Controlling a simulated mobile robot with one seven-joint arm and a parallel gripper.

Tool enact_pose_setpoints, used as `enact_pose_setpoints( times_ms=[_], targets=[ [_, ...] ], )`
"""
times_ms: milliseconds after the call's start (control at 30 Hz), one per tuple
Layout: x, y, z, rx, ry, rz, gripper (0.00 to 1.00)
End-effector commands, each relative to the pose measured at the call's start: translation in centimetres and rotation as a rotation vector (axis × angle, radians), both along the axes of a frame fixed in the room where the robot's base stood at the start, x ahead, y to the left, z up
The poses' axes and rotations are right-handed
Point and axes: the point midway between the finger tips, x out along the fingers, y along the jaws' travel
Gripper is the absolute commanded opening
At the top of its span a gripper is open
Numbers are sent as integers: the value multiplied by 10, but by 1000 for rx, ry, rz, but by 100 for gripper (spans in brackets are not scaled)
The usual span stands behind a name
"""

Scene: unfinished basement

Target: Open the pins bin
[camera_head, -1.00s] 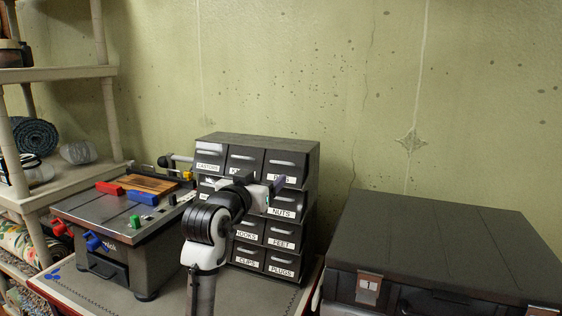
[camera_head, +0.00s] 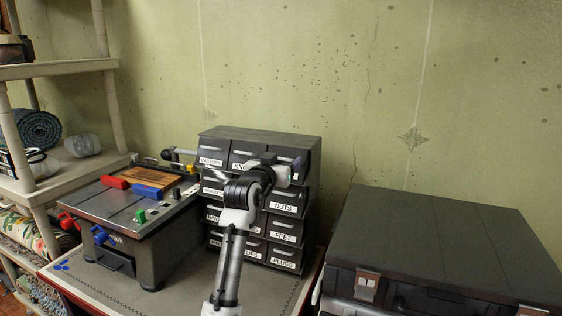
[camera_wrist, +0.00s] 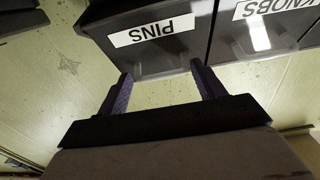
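The pins bin (camera_head: 284,147) is the dark grey drawer at the top right of the small-parts cabinet (camera_head: 259,135). In the head view my gripper covers its lower front and label. In the wrist view the pins bin (camera_wrist: 185,52) appears upside down with its PINS label readable. My gripper (camera_head: 284,164) is at the bin's front. The bin looks closed.
The knobs bin (camera_wrist: 258,35) adjoins the pins bin. Several other labelled bins fill the cabinet. A workbench toy-like machine (camera_head: 140,215) stands to the left on the table, and a large dark case (camera_head: 440,235) stands to the right. Shelves are at far left.

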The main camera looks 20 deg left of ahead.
Motion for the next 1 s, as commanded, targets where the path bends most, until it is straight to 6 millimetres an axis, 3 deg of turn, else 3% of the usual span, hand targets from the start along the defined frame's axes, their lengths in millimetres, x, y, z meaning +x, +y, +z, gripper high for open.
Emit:
enact_pose_setpoints(
  times_ms=[67, 333, 1000],
  targets=[
    [0, 0, 0, 0, 0, 0, 57],
    [0, -1, 0, -1, 1, -2, 22],
    [-4, -3, -12, -8, -148, -6, 21]
  ],
)
